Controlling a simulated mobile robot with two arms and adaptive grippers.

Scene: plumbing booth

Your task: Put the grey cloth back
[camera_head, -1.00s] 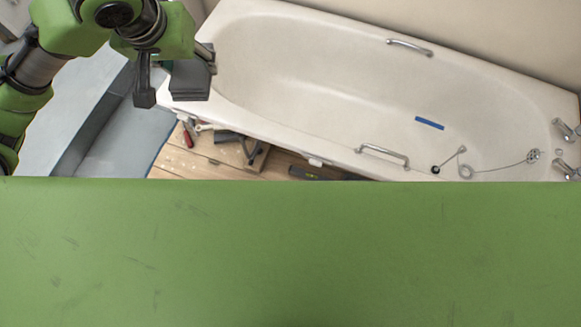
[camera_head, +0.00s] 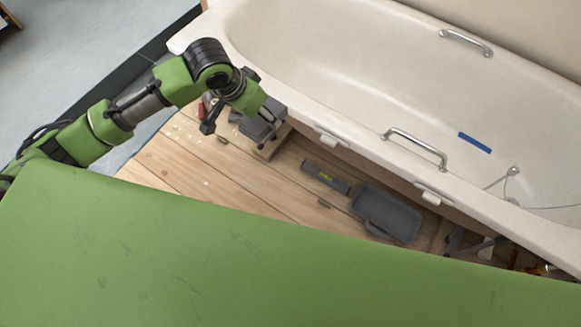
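My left gripper (camera_head: 238,122) hangs over the wooden floor by the near left corner of the bathtub. One dark finger shows at its left and stands apart from the other side. A small dark grey flat piece (camera_head: 262,124) shows under the gripper's right side, over a wooden box. I cannot tell whether this piece is the grey cloth, part of the gripper or something on the box, nor whether the gripper holds it. No other cloth can be made out. My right gripper is not in view.
The white bathtub (camera_head: 350,85) has grab handles and a blue strip inside. A spirit level (camera_head: 326,177) and a dark grey tray-like item (camera_head: 388,213) lie on the floor beside it. Tools lie at lower right.

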